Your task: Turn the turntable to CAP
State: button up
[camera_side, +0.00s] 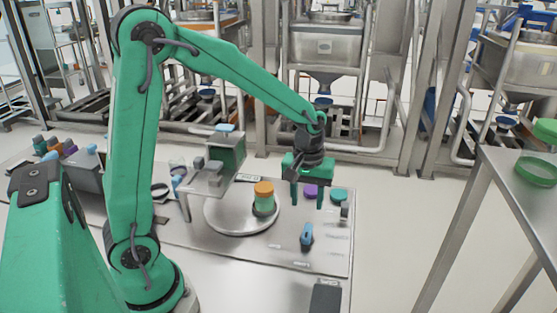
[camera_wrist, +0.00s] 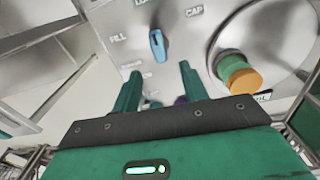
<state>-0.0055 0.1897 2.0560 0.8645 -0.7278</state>
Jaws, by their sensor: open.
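The turntable (camera_side: 228,222) is a round pale disc on the metal bench, and it also shows at the right of the wrist view (camera_wrist: 224,38). A green jar (camera_side: 264,208) with an orange lid (camera_side: 264,188) stands upright on it. A blue knob (camera_side: 307,236) sits on the panel right of the disc; in the wrist view the knob (camera_wrist: 157,46) lies between the printed words FILL (camera_wrist: 118,38) and CAP (camera_wrist: 194,12), its long side roughly up and down. My gripper (camera_side: 306,204) is open and empty, fingers down, above the panel behind the knob, apart from it.
A metal stand with a dark green box (camera_side: 227,154) rises at the disc's left rear. A purple round piece (camera_side: 311,191) and a green one (camera_side: 339,195) lie behind my gripper. A side table (camera_side: 520,190) stands far right. The panel around the knob is clear.

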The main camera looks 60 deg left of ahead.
aim_at(308, 229)
jog(key=shift+w+f+n, duration=0.3)
jog(key=shift+w+f, duration=0.1)
jog(key=shift+f, duration=0.45)
jog(key=shift+f, duration=0.15)
jog(key=shift+f, duration=3.75)
jog(key=shift+c, duration=0.4)
grip_shut()
